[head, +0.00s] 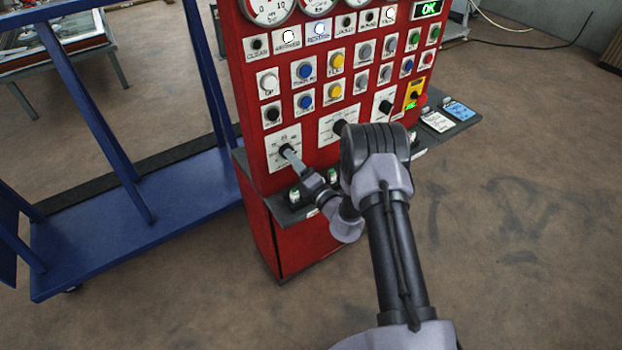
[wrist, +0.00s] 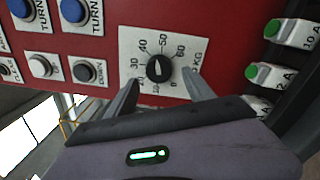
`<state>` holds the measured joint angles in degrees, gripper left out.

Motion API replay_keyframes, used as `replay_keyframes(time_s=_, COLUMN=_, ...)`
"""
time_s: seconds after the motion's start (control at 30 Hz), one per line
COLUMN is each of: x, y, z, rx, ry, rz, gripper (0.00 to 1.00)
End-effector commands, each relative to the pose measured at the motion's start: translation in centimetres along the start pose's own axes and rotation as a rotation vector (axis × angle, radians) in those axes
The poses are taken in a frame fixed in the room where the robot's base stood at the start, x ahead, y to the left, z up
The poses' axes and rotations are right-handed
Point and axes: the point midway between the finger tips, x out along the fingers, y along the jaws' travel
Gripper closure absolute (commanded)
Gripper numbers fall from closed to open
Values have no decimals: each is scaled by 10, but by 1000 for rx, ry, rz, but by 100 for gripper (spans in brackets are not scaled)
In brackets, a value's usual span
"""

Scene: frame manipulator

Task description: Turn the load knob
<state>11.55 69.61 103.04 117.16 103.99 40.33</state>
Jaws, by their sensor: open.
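The load knob (wrist: 159,68) is a black round knob on a white dial plate (wrist: 182,50) marked with numbers up to 60 and "KG". In the wrist view its pointer line points to the left side of the scale. My gripper (wrist: 160,88) is open, with one finger to the lower left and the other to the lower right of the knob; I cannot tell whether either touches it. In the head view my gripper (head: 290,154) reaches the dial plate (head: 276,140) at the lower left of the red panel, and mostly hides the knob.
The red panel (head: 345,58) carries several buttons, gauges and other black knobs (head: 385,107). Green-capped breakers (wrist: 260,73) sit close to the right of the dial in the wrist view. A dark shelf (head: 458,127) juts from the panel. A blue frame (head: 180,195) stands to the left.

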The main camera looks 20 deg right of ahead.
Motion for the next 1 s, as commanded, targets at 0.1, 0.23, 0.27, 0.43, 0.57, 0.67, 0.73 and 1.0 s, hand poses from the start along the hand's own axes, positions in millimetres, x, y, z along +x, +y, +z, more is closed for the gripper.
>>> replay_keyframes(time_s=0.1, x=-39, y=1, z=2, rx=4, ry=-2, rz=-5, gripper=38)
replay_keyframes(time_s=0.23, x=-84, y=0, z=2, rx=5, ry=-3, rz=-6, gripper=38)
replay_keyframes(time_s=0.27, x=-92, y=0, z=1, rx=6, ry=-4, rz=-5, gripper=38)
replay_keyframes(time_s=0.43, x=-130, y=0, z=1, rx=2, ry=-2, rz=-3, gripper=38)
replay_keyframes(time_s=0.57, x=-143, y=0, z=1, rx=1, ry=-1, rz=-2, gripper=38)
replay_keyframes(time_s=0.67, x=-145, y=0, z=0, rx=1, ry=0, rz=0, gripper=38)
replay_keyframes(time_s=0.73, x=-145, y=0, z=0, rx=1, ry=0, rz=0, gripper=38)
replay_keyframes(time_s=1.0, x=-144, y=0, z=0, rx=0, ry=1, rz=0, gripper=38)
